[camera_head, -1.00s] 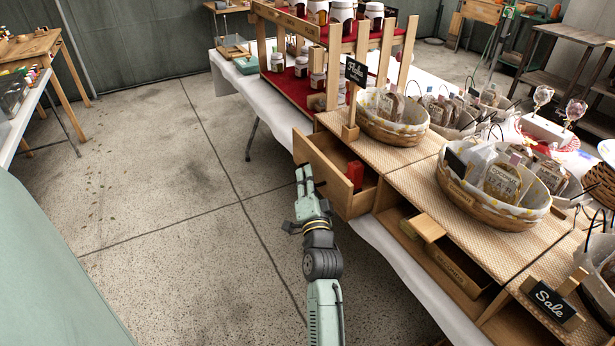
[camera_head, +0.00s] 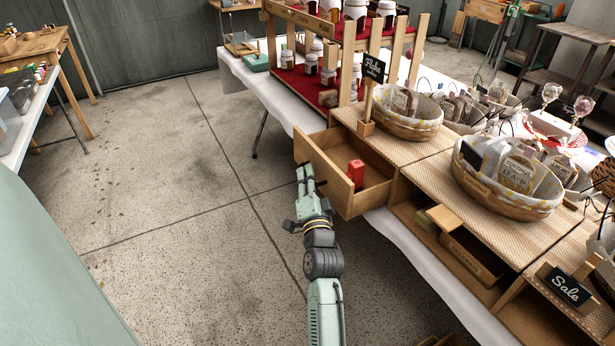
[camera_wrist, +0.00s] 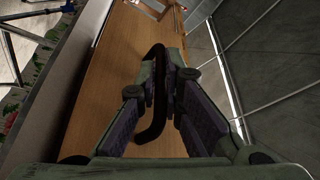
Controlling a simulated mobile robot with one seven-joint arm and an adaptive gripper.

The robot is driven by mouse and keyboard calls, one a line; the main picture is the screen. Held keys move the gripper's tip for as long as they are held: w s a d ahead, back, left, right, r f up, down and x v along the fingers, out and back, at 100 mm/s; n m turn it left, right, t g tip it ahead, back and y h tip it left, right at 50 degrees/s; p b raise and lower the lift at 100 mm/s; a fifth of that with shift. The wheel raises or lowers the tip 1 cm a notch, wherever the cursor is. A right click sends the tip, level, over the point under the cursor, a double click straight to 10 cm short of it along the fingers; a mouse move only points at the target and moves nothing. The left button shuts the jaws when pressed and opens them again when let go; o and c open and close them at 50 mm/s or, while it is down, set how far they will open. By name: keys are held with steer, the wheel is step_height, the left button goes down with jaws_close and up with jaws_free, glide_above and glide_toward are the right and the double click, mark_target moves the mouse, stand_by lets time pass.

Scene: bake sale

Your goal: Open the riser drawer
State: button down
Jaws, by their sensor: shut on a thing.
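The riser drawer (camera_head: 331,178) is a light wooden drawer pulled well out from the riser under the woven-topped table display. A small red box (camera_head: 356,174) stands inside it. My gripper (camera_head: 306,181) is at the drawer's front panel. In the wrist view my gripper (camera_wrist: 160,95) is shut on the dark curved drawer handle (camera_wrist: 156,118), which is fixed to the wooden front panel (camera_wrist: 100,95). In the head view the handle is mostly hidden by the fingers.
Wicker baskets (camera_head: 505,205) of bagged goods stand on the riser's woven top (camera_head: 440,177). A red-shelved jar stand (camera_head: 300,85) is behind. Open concrete floor (camera_head: 190,220) lies to the left.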

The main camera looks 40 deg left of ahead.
steer(key=c, duration=2)
jaws_free()
steer(key=shift+d, duration=0.1)
steer(key=v, duration=1.2)
steer(key=shift+w, duration=0.1)
